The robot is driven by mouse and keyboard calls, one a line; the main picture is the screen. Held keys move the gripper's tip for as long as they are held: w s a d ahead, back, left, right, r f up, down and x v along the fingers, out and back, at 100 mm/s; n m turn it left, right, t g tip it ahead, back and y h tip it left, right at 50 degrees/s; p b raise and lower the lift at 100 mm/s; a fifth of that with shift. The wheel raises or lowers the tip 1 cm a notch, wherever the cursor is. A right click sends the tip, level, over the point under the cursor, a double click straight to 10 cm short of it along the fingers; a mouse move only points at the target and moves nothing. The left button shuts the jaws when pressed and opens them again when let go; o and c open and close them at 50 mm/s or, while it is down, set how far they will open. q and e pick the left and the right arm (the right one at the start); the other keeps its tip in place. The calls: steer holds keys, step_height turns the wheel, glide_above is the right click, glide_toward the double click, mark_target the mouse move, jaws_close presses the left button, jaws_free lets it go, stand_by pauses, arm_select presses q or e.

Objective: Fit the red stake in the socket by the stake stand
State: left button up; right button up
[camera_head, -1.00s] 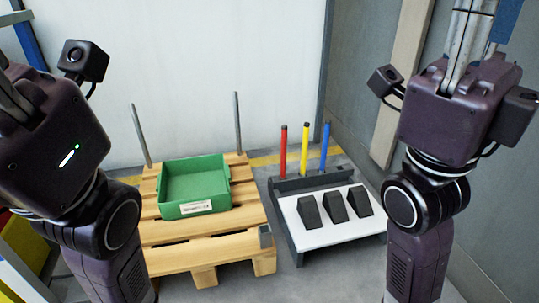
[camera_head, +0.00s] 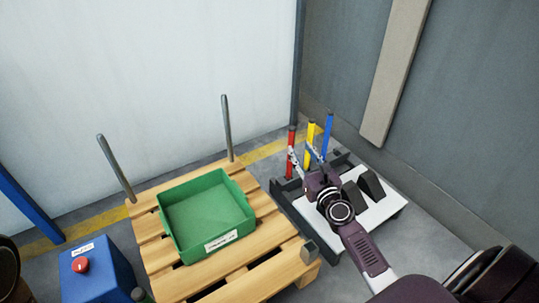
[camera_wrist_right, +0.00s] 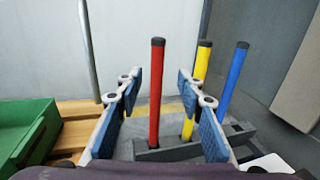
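The red stake (camera_head: 291,141) stands upright in the dark stake stand (camera_head: 284,196), left of the yellow stake (camera_head: 310,130) and blue stake (camera_head: 328,132). My right gripper (camera_head: 304,157) is open over the stand, in front of the stakes. In the right wrist view the red stake (camera_wrist_right: 155,95) appears between its spread blue-padded fingers (camera_wrist_right: 157,82), with space on both sides; I cannot tell whether it is within their reach. A grey socket (camera_head: 309,250) is at the pallet corner closest to the stand. My left gripper is out of view.
The wooden pallet (camera_head: 246,278) carries a green bin (camera_head: 214,240) and has two upright grey posts (camera_head: 227,128) at its back. Black wedges (camera_head: 371,184) lie on the stand's white plate. A blue box with a red button (camera_head: 81,265) stands left. A wall rises behind.

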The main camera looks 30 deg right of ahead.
mark_target(292, 140)
steer(key=shift+w+d+r+b, duration=0.1)
steer(key=shift+w+d+b, duration=0.05)
steer(key=shift+w, duration=1.1)
steer(key=shift+w+d+f+b, duration=0.1)
steer(key=shift+w+d+b, duration=0.05)
steer(key=shift+w, duration=1.1)
steer(key=shift+w+d+r+b, duration=0.1)
steer(key=shift+w+d+b, duration=0.05)
steer(key=shift+w, duration=1.1)
jaws_close()
